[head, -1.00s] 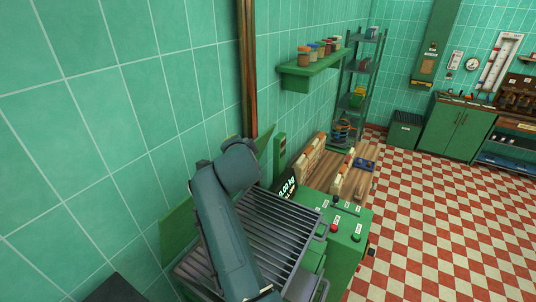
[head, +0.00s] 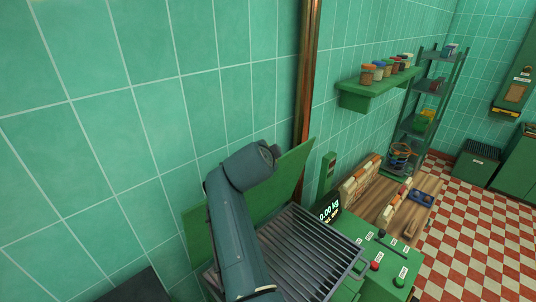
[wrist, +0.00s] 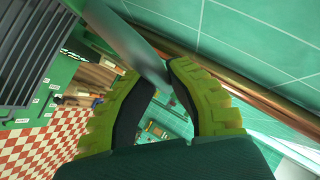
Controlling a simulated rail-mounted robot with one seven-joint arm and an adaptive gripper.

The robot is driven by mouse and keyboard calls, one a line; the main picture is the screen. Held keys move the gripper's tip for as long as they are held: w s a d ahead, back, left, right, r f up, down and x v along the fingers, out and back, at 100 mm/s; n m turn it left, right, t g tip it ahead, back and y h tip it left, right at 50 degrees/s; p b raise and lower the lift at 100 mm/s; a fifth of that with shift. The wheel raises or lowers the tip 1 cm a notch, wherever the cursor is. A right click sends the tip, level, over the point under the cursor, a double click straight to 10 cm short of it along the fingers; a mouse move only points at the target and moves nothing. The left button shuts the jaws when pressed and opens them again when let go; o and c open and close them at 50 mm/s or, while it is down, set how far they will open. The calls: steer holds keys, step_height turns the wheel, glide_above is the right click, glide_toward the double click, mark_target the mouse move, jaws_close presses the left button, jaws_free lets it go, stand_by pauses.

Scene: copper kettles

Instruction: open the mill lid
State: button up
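The mill (head: 368,262) is a green machine at the lower middle of the head view, with a grey slatted grate on top. A green panel (head: 285,185) stands tilted up behind the grate by the wall; it looks like the lid. My arm covers part of it, and my gripper is hidden in the head view. In the wrist view, the yellow-green fingers of my gripper (wrist: 158,78) lean together at their tips. A long grey-green piece (wrist: 138,42) runs down to the tips. I cannot tell whether it is gripped or only behind them.
The grate (head: 315,250) lies close to my arm. Control knobs (head: 376,266) and a weight display (head: 329,210) are at its right. A copper pipe (head: 306,80) runs up the wall. A green shelf with jars (head: 375,88) and a rack (head: 432,110) stand farther back.

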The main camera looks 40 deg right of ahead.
steer(key=o, duration=0.5)
steer(key=shift+s+f, duration=0.15)
steer(key=shift+f, duration=0.5)
steer(key=shift+c, duration=0.2)
steer(key=shift+a+r, duration=0.15)
steer(key=shift+r, duration=0.3)
steer(key=v, duration=1.1)
steer(key=shift+s+a, duration=0.2)
steer(key=shift+s, duration=0.05)
steer(key=shift+r, duration=0.15)
steer(key=s+a+f+n+t+y, duration=0.1)
steer(key=a+f+n+t+y, duration=0.25)
steer(key=a+f, duration=0.45)
steer(key=s+a+r+n+t+y, duration=0.2)
steer(key=s+a+r+n+t, duration=0.3)
steer(key=s+r+n, duration=0.3)
steer(key=s+a+r+n+t+y, duration=0.2)
steer(key=s+a+r+n+t, duration=0.2)
steer(key=s+a+r+n, duration=0.4)
step_height(320, 180, up, 3)
steer(key=shift+s+f+t+y, duration=0.1)
steer(key=shift+s+t+y, duration=0.25)
steer(key=shift+s, duration=0.2)
